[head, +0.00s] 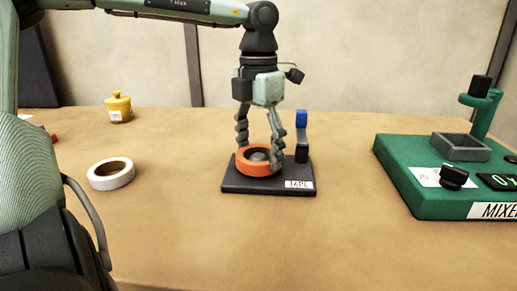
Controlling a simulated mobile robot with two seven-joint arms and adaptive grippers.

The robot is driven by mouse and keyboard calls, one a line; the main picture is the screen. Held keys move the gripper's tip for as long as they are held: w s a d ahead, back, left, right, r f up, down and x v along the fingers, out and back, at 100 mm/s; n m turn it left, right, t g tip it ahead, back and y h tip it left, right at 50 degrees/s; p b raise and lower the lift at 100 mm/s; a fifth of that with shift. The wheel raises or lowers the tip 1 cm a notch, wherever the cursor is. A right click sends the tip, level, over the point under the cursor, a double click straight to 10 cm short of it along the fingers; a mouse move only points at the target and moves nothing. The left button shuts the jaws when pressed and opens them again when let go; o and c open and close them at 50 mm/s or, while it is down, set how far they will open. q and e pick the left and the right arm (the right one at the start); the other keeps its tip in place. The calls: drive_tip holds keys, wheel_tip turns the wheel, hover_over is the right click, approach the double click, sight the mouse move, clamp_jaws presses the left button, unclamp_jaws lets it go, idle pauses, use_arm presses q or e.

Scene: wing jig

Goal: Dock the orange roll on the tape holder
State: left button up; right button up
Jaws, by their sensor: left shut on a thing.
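Whether the roll rests fully on the base is hard to tell. A blue-topped upright post (302,135) stands at the holder's back right. My right gripper is not in view.
A white roll (111,175) lies on the table to the left. A yellow lidded pot (119,107) stands at the back left. A green mixer (430,195) with a grey square tray is at the right. The table front is clear.

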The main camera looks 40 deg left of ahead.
use_arm(q)
drive_tip(key=shift+f+b, duration=0.35)
drive_tip(key=shift+f, duration=0.15)
drive_tip(key=o, duration=0.9)
drive_tip(key=shift+r, duration=0.15)
drive_tip(key=shift+r+p, duration=1.9)
drive_tip(key=shift+r, duration=3.55)
